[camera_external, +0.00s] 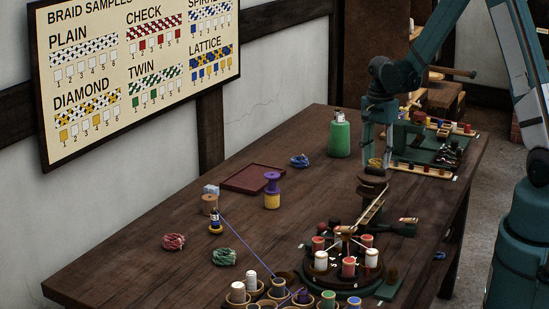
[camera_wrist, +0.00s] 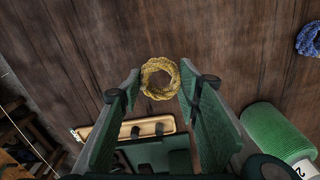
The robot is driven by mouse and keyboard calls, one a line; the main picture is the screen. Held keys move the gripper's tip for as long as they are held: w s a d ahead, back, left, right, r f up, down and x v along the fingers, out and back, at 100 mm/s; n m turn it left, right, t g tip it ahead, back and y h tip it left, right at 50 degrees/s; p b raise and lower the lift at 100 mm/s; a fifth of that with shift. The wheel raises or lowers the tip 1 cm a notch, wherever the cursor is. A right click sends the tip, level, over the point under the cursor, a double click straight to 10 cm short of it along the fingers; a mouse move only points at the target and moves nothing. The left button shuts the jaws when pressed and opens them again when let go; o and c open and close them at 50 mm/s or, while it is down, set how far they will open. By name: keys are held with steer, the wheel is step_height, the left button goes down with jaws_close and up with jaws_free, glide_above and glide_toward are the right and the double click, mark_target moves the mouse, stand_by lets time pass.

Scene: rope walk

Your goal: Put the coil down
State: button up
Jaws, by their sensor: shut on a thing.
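A yellow rope coil (camera_external: 375,163) hangs at the tips of my gripper (camera_external: 376,153) in the outside view. In the wrist view the yellow coil (camera_wrist: 160,78) sits between the two green fingers of my gripper (camera_wrist: 160,77), which are shut on it. Bare brown tabletop shows through the coil's hole. The coil appears above the table, but its exact height is hard to tell. In the outside view a blue coil (camera_external: 300,161), a red coil (camera_external: 173,242) and a green coil (camera_external: 224,257) lie on the table.
A green cylinder (camera_external: 339,137) stands left of my gripper. A purple and yellow spool (camera_external: 272,190) stands nearby. A round braiding stand with spools (camera_external: 340,265) is in front. A green rack (camera_external: 432,147) lies to the right.

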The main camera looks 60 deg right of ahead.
mark_target(377, 160)
steer(key=shift+f, duration=1.85)
steer(key=shift+f+b, duration=0.2)
steer(key=shift+b, duration=0.25)
steer(key=o, duration=0.9)
steer(key=shift+r, duration=0.15)
steer(key=shift+r+p, duration=0.9)
steer(key=shift+r, duration=5.15)
